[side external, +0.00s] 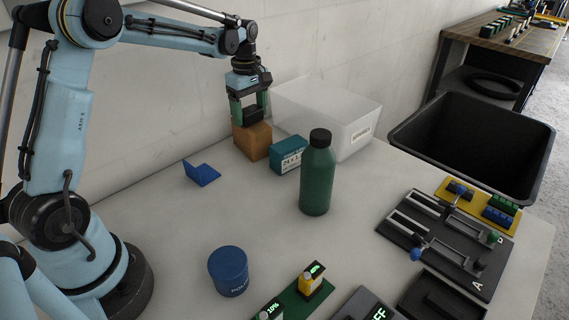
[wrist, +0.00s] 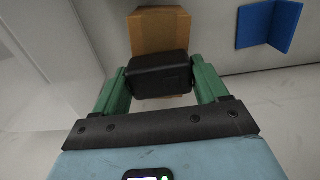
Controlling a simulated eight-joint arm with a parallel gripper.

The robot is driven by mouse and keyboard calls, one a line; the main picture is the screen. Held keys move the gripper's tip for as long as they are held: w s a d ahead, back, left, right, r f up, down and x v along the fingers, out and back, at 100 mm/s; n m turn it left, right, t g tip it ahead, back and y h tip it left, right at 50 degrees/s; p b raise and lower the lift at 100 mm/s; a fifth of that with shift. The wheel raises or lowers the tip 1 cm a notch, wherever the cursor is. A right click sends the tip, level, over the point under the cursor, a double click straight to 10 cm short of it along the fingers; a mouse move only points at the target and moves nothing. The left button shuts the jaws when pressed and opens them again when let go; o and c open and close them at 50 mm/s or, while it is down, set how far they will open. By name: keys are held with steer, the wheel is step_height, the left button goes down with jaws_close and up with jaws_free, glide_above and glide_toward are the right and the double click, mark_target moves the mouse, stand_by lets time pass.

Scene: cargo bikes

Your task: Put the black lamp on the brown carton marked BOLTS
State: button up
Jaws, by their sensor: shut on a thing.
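My gripper (side external: 250,107) is shut on the black lamp (side external: 253,115), a small dark block between its green fingers. In the wrist view the gripper (wrist: 162,84) has a finger on each side of the lamp (wrist: 160,75). The brown carton (side external: 253,140) stands on the table below the gripper in the side view. In the wrist view the carton (wrist: 160,30) shows behind the lamp, partly covered by it. I cannot tell whether the lamp touches the carton. No marking on the carton is readable.
A teal box (side external: 289,154) stands just right of the carton, with a translucent white bin (side external: 345,125) behind. A green bottle (side external: 317,175) stands in front. A blue bracket (side external: 202,173) lies to the left. A blue tin (side external: 229,270) stands nearer the front. The table's left middle is clear.

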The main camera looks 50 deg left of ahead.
mark_target(250, 109)
steer(key=shift+f, duration=0.1)
steer(key=o, duration=1.1)
step_height(250, 109, up, 12)
steer(key=s+d+m+t, duration=0.3)
steer(key=s+d+m, duration=0.4)
steer(key=d+m, duration=0.15)
steer(key=s+d+f+m+t, duration=0.1)
steer(key=s+d+f+m, duration=0.1)
steer(key=s+m, duration=0.1)
steer(key=s+d+f+m+t, duration=0.1)
steer(key=s+d+f+m, duration=0.1)
steer(key=s+m, duration=0.1)
steer(key=s+d+f+m+t, duration=0.2)
steer(key=s+f+m, duration=0.1)
steer(key=shift+s+d+m, duration=0.25)
steer(key=shift+s, duration=0.05)
